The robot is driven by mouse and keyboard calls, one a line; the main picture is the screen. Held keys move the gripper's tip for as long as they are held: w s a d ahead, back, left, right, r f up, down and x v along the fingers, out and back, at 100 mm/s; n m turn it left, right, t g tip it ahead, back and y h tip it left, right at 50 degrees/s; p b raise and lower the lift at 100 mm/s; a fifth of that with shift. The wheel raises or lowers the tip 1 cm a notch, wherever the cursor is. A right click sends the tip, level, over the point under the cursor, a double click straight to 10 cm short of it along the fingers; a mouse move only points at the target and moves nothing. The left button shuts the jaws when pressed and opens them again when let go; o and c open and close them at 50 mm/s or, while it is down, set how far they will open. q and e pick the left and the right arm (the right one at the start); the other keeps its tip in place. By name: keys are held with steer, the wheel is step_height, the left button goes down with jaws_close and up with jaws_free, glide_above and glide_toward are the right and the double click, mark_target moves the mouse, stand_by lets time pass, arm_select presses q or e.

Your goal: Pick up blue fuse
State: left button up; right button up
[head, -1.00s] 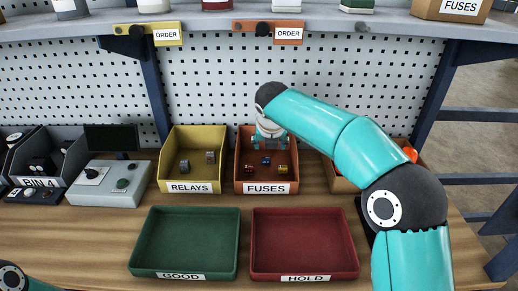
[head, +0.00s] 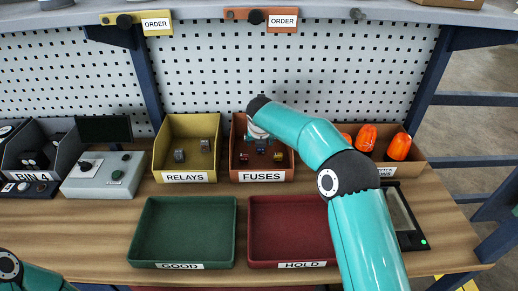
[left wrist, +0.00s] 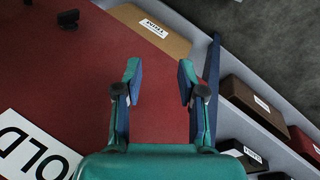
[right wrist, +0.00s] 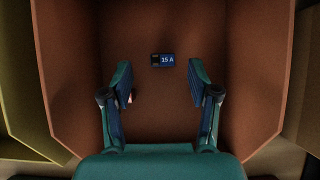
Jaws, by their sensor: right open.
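The blue fuse (right wrist: 163,60), marked 15 A, lies on the floor of the orange FUSES bin (head: 262,177). In the head view it is a small dark-blue piece (head: 261,148) just below my right gripper. My right gripper (right wrist: 160,80) is open and empty over the bin, with the fuse showing between and beyond its fingertips. A red fuse (head: 244,158) and a yellow-orange fuse (head: 279,156) lie in the same bin. My left gripper (left wrist: 160,72) is open and empty, away from the bin.
A yellow RELAYS bin (head: 185,177) with two grey relays stands left of the FUSES bin. A bin with orange lamps (head: 398,147) stands right. Green GOOD (head: 182,265) and red HOLD (head: 290,264) trays in front are empty where visible. The bin's walls flank my right gripper.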

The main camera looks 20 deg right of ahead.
mark_target(261, 149)
steer(key=p+x, duration=0.1)
steer(key=x, duration=0.4)
steer(key=shift+s+d, duration=0.15)
steer(key=c, duration=0.9)
steer(key=shift+c, duration=0.2)
